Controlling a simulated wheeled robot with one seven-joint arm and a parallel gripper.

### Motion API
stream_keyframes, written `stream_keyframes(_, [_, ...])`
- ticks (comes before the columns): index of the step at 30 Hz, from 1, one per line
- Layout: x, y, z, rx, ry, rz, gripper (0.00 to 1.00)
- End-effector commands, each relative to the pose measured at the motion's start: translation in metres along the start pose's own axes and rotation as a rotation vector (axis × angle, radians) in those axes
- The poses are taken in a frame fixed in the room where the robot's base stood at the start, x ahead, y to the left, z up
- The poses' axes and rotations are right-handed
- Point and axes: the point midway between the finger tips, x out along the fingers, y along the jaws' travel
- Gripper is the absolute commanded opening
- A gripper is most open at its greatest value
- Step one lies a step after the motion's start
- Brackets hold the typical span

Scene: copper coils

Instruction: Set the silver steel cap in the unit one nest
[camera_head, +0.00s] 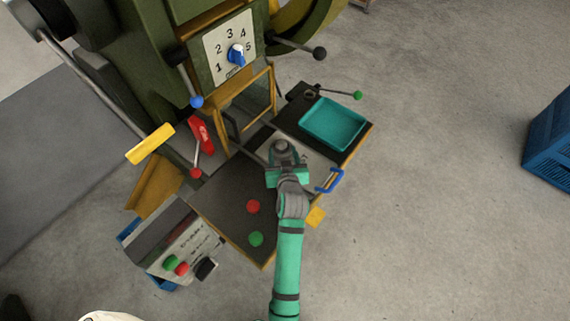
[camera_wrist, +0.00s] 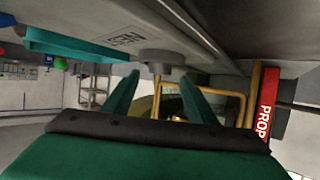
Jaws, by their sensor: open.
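My gripper (camera_head: 287,172) is low over the silver plate on the press table in the head view. In the wrist view, which appears upside down, its two green fingers (camera_wrist: 160,80) are apart, with no object clearly held between them. A short grey round piece (camera_wrist: 163,62) stands on the plate just beyond the fingertips, roughly centred between them. I cannot tell whether it is the steel cap, the nest, or both together. The silver plate (camera_head: 314,153) is partly hidden by my arm in the head view. Its lettering (camera_wrist: 128,39) is upside down and not clearly readable in the wrist view.
A teal tray (camera_head: 333,124) lies on the table's far right, beside a green-knobbed lever (camera_head: 357,95). A blue handle (camera_head: 330,180) is right of my arm. The press opening with its yellow frame (camera_head: 247,100) is behind. Red (camera_head: 253,206) and green (camera_head: 256,239) buttons are left of my arm.

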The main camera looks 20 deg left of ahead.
Motion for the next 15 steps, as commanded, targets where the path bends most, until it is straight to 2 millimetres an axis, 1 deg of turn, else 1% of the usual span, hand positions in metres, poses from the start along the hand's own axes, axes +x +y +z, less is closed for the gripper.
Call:
stream_keyframes(1, [-0.012,0.001,0.000,0.000,0.001,0.001,0.52])
stream_keyframes(6, [-0.047,0.001,-0.002,0.001,0.004,0.001,0.52])
stream_keyframes(10, [-0.067,0.000,-0.003,0.000,0.007,0.001,0.52])
stream_keyframes(15, [-0.082,0.001,-0.003,0.001,0.007,0.002,0.52])
